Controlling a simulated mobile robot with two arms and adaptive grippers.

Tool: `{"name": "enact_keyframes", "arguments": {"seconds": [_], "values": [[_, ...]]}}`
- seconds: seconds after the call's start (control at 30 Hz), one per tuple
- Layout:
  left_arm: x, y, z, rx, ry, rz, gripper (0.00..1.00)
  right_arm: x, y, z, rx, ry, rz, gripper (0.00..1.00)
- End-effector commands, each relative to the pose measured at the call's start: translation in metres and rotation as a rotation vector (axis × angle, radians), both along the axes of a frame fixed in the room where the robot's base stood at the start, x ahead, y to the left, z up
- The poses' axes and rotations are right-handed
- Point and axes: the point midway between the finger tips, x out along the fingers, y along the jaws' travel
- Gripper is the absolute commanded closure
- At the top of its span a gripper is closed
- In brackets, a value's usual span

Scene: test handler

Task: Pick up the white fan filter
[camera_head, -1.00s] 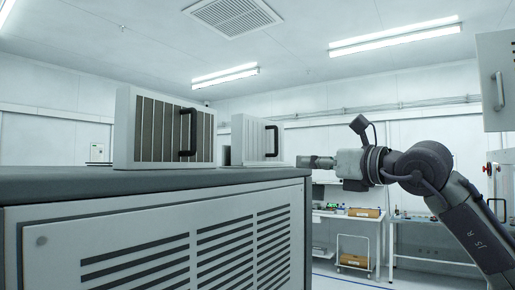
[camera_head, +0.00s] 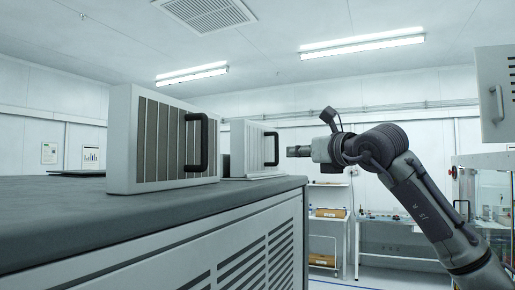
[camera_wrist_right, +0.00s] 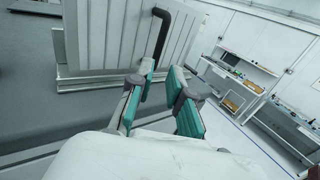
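Two white box-shaped filters with grey pleated faces and black handles stand upright on the grey cabinet top (camera_head: 60,210). The nearer filter (camera_head: 150,140) is large at left centre in the head view. The farther filter (camera_head: 240,150) is behind it to the right, partly hidden. My right gripper (camera_head: 295,151) is to the right of the farther filter, apart from its handle in the picture. In the right wrist view my right gripper (camera_wrist_right: 160,88) is open and empty, its teal pads apart, below a pleated filter (camera_wrist_right: 105,35) with a black handle. My left gripper is not in view.
The cabinet (camera_head: 235,255) has a slatted front and ends near the picture's middle. A dark flat object (camera_head: 75,173) lies on its top at far left. Shelving with small bins (camera_head: 328,212) and a bench stand in the back right, with open floor before them.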

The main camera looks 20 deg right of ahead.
Motion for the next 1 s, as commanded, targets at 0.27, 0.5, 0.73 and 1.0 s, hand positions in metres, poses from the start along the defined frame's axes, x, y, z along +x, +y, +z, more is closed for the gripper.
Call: {"name": "enact_keyframes", "arguments": {"seconds": [0.27, 0.5, 0.73, 1.0], "values": [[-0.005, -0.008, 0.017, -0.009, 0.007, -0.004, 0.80, 0.030, 0.005, 0.001, -0.001, 0.001, 0.001, 0.82], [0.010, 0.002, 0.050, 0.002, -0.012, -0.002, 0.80, 0.056, 0.008, 0.008, -0.001, 0.004, 0.001, 0.82], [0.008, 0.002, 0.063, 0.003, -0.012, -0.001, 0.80, 0.080, 0.011, 0.003, -0.001, 0.002, 0.002, 0.82], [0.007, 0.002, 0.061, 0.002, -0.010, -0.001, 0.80, 0.080, 0.011, 0.001, -0.001, 0.001, 0.001, 0.88]]}}
